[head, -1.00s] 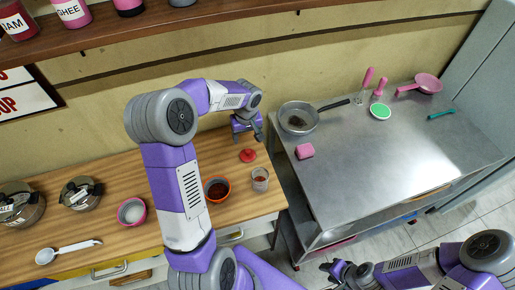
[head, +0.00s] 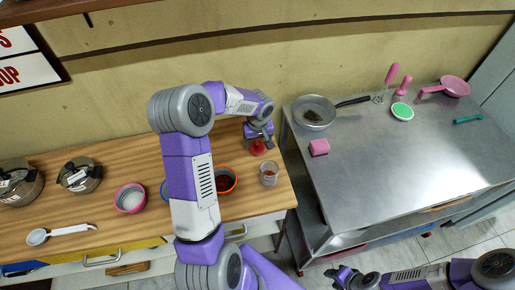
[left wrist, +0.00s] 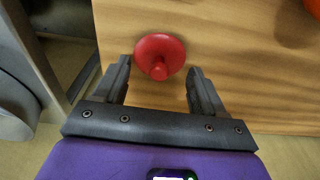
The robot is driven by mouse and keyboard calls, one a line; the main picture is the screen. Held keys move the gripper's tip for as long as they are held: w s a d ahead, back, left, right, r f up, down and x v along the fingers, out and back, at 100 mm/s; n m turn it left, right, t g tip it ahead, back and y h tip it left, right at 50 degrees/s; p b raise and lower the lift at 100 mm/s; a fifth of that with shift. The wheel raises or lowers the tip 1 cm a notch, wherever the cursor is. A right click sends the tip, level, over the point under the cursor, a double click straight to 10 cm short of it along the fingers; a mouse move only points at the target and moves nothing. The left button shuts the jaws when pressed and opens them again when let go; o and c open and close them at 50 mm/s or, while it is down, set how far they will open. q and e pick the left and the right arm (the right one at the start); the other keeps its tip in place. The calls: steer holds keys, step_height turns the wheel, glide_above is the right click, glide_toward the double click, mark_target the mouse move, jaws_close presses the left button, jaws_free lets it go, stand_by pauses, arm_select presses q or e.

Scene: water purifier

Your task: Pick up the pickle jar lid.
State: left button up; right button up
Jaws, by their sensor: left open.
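The red round lid (head: 258,148) with a knob lies on the wooden counter near its right end. It also shows in the left wrist view (left wrist: 160,56), knob toward the camera. My left gripper (head: 262,139) is right by the lid in the head view. In the left wrist view the two open fingers (left wrist: 159,82) are on either side of the lid's lower part, with the lid between and just ahead of their tips. They do not grip it. My right gripper (head: 345,277) is low at the bottom of the head view, away from the counter; its opening is too small to tell.
A glass with red contents (head: 269,174) and an orange-rimmed bowl (head: 226,181) stand close to the lid. A pink bowl (head: 130,198), pots (head: 80,175) and a white ladle (head: 60,232) are further left. A metal table (head: 400,170) stands right, beyond a gap.

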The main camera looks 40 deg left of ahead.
arm_select(q)
steer(key=shift+w+f, duration=0.15)
steer(key=shift+f, duration=0.7)
steer(key=shift+r, duration=0.1)
jaws_close()
